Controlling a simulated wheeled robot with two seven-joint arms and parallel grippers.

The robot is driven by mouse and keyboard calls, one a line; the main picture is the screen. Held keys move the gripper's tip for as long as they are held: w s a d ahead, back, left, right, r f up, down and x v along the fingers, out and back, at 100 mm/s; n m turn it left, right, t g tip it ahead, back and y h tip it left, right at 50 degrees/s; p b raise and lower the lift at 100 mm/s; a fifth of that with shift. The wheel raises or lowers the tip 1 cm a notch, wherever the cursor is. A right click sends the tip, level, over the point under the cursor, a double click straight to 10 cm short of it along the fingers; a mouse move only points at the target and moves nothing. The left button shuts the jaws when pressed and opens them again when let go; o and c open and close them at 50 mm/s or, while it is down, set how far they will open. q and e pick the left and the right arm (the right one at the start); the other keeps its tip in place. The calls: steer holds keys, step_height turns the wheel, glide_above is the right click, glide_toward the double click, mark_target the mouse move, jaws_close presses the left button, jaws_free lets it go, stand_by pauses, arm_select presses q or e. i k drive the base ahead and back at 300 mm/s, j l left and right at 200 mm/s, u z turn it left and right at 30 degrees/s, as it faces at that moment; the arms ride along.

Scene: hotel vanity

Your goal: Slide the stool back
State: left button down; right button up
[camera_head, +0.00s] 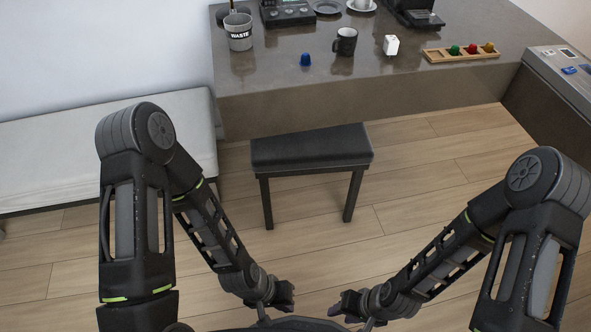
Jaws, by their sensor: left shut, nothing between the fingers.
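The stool (312,148) has a black padded seat and dark legs. It stands upright on the wooden floor, in front of the vanity counter (400,95), and the back of its seat lies close to the counter's front edge in the picture. My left gripper (288,291) is low in the picture, below the stool and apart from it. It is shut and empty. My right gripper (336,306) is low, a little to the right of the left one, also apart from the stool. Its fingers are too small and dark to tell open or shut.
A waste cup (239,32), a blue capsule (305,60), a dark mug (345,41), a white item (391,45) and a wooden tray (433,55) with coloured capsules stand on the counter. A pale bench (60,150) is at the left. Floor around the stool is clear.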

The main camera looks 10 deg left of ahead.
mark_target(348, 148)
steer(key=i+l+u, duration=0.2)
steer(key=l+u, duration=0.2)
steer(key=l, duration=0.5)
steer(key=l+u, duration=0.45)
steer(key=l, duration=1.1)
